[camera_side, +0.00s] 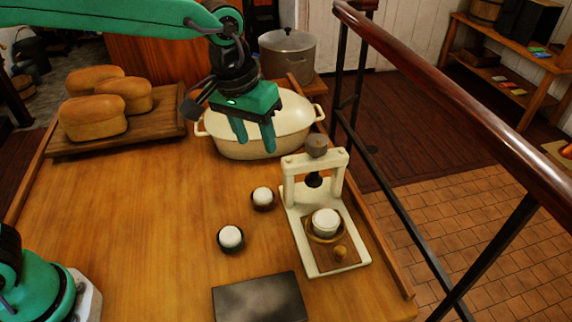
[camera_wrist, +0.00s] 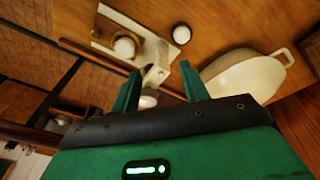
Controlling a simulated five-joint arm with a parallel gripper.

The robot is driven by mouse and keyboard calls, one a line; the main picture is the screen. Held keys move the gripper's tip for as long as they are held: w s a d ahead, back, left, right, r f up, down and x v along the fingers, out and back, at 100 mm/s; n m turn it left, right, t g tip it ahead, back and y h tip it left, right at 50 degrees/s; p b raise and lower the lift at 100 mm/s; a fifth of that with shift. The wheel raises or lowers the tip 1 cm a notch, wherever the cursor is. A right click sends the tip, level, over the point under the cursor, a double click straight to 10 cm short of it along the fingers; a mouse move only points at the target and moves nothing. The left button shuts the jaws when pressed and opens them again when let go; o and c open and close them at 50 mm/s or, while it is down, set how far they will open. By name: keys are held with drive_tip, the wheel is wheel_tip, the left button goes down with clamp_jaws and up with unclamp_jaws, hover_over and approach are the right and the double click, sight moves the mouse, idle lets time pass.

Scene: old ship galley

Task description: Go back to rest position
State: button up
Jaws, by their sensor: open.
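Two more white-topped dark cups, one nearer (camera_side: 231,238) and one farther (camera_side: 263,197), stand left of the press.
Several bread loaves (camera_side: 93,118) sit on a wooden board (camera_side: 175,128) at the back left. A dark flat plate (camera_side: 260,299) lies at the front edge. A metal pot (camera_side: 287,55) stands behind the table. A railing (camera_side: 450,95) runs along the right. The table's left middle is clear.

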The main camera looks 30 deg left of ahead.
drive_tip(key=s+a+r+t+y, duration=0.1)
drive_tip(key=s+a+t, duration=0.2)
drive_tip(key=s+a, duration=1.4)
drive_tip(key=a, duration=0.4)
drive_tip(key=shift+r+t, duration=0.25)
drive_tip(key=shift+t, duration=0.05)
